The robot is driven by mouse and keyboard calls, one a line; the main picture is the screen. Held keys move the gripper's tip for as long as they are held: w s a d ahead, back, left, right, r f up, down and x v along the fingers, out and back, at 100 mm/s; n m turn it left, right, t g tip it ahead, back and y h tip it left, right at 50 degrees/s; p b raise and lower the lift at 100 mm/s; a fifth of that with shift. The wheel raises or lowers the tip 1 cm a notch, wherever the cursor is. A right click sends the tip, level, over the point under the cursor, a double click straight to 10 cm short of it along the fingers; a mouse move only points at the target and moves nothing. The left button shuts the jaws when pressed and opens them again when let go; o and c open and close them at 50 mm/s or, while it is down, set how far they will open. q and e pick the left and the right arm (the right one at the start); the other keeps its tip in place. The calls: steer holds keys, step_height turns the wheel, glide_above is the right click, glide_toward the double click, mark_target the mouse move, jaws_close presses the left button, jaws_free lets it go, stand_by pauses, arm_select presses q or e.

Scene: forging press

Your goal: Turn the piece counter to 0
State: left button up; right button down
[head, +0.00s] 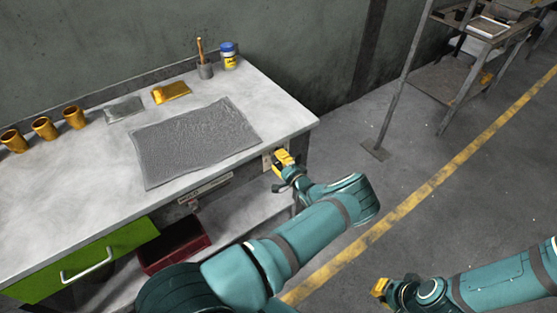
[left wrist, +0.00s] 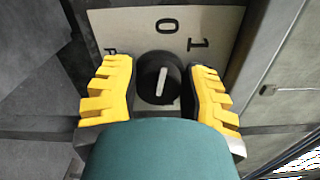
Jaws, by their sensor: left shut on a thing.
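The piece counter is a black round knob (left wrist: 158,78) with a white pointer line, on a pale plate (left wrist: 135,25) marked 0, 1 and a partly hidden sign at the left. The white line runs nearly upright in the left wrist view, leaning slightly right, roughly in line with the 0. My left gripper (left wrist: 160,90) has its yellow fingers on both sides of the knob and is shut on it. In the head view my left gripper (head: 281,163) is at the bench's front right corner, hiding the knob. My right gripper (head: 381,289) is low at the right, away from the bench; its opening is unclear.
The bench (head: 85,200) carries a grey mat (head: 195,138), several gold cups (head: 43,128), a yellow block (head: 171,92) and a blue-lidded jar (head: 229,56). A green drawer (head: 85,262) and red box (head: 174,246) are below.

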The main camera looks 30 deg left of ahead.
arm_select(q)
steer(key=shift+a+r, duration=0.15)
stand_by(0.3)
steer(key=o, duration=0.8)
steer(key=shift+o, duration=1.4)
steer(key=shift+a, duration=0.1)
steer(key=v, duration=1.2)
